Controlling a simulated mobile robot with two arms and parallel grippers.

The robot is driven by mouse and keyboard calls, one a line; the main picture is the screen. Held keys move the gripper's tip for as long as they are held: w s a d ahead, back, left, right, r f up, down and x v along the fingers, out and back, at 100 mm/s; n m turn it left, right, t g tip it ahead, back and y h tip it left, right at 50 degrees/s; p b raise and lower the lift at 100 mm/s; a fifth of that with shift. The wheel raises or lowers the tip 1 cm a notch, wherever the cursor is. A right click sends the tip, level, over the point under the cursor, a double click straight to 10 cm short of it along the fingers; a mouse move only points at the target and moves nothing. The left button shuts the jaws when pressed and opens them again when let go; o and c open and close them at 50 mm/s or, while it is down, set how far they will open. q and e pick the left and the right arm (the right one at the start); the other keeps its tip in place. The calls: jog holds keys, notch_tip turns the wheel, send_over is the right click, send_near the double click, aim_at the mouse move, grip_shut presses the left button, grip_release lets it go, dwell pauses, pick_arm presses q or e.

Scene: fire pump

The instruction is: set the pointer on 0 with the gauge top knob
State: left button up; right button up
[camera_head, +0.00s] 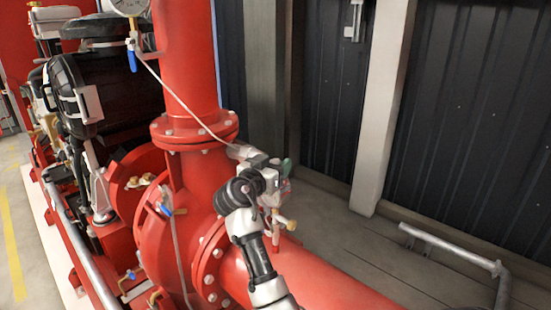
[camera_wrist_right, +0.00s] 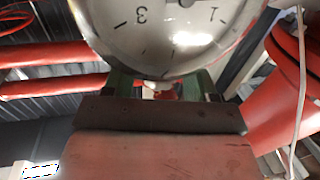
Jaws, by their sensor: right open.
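In the right wrist view a round gauge (camera_wrist_right: 165,35) with a pale dial fills the top middle, cut off by the top edge. Its dial shows a 3 at the left and a 1 at the right, with dark tick marks. A grey hub shows at the top edge; I cannot tell where the pointer stands. My right gripper (camera_wrist_right: 162,86) is open, its greenish fingers apart below the gauge. A small pale knob (camera_wrist_right: 160,90) shows between them, partly hidden. In the head view my right gripper (camera_head: 286,170) is beside the red pipework. My left gripper is not in view.
Another visible gauge face (camera_head: 130,5) is cut off at the head view's top, with a blue-handled valve (camera_head: 132,58) below. A thin pale line (camera_head: 185,103) runs down towards my right gripper. The large red pipe (camera_head: 187,60) stands left of it.

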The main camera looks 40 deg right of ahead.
jog(key=shift+w+d, duration=0.1)
jog(key=shift+d, duration=0.3)
jog(key=shift+c, duration=0.4)
jog(key=c, duration=0.8)
jog(key=shift+c, duration=0.2)
